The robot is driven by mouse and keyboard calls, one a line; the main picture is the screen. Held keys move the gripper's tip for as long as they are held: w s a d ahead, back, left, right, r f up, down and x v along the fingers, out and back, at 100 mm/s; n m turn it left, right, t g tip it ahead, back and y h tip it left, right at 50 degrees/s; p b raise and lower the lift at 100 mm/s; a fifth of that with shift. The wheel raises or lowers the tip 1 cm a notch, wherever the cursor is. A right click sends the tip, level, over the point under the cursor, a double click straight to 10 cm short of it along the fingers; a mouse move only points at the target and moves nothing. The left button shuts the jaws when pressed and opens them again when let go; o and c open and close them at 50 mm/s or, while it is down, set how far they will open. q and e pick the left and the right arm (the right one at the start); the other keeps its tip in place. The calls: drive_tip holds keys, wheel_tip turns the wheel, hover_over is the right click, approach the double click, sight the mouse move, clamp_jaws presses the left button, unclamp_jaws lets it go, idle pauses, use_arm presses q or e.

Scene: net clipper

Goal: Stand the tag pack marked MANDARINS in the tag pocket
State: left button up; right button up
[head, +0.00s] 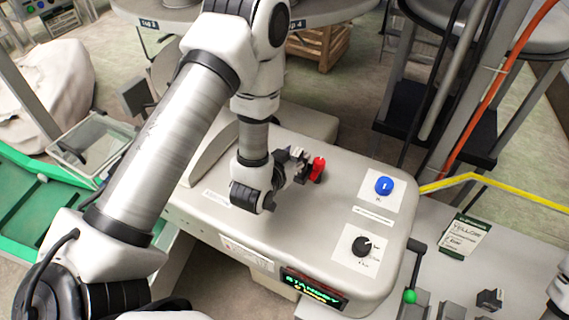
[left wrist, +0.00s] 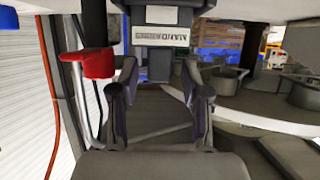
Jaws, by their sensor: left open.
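My left gripper (head: 294,168) is over the top of the grey machine, close beside a small red part (head: 318,168). In the left wrist view the gripper (left wrist: 160,100) is open, with its two dark fingers apart. A pale label that seems to read MANDARINS (left wrist: 160,36) shows ahead of the fingers, on or against a dark grey block (left wrist: 160,68). Whether the label belongs to a loose pack or one in a pocket I cannot tell. The red part also shows left of the fingers (left wrist: 90,62).
The grey machine (head: 335,225) has a blue button (head: 384,186), a black dial (head: 362,246) and a lit STANDBY display (head: 313,289). A pack marked YELLOW (head: 462,237) lies on the pale bench at right. A green-knobbed lever (head: 410,296) stands at the machine's right side.

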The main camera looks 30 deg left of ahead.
use_arm(q)
drive_tip(key=v, duration=0.4)
drive_tip(key=shift+s+r, duration=0.1)
drive_tip(key=p+v, duration=0.6)
drive_tip(key=p, duration=0.2)
drive_tip(key=shift+s, duration=0.15)
use_arm(e)
wheel_tip(320, 180, up, 8)
drive_tip(key=shift+f, duration=0.2)
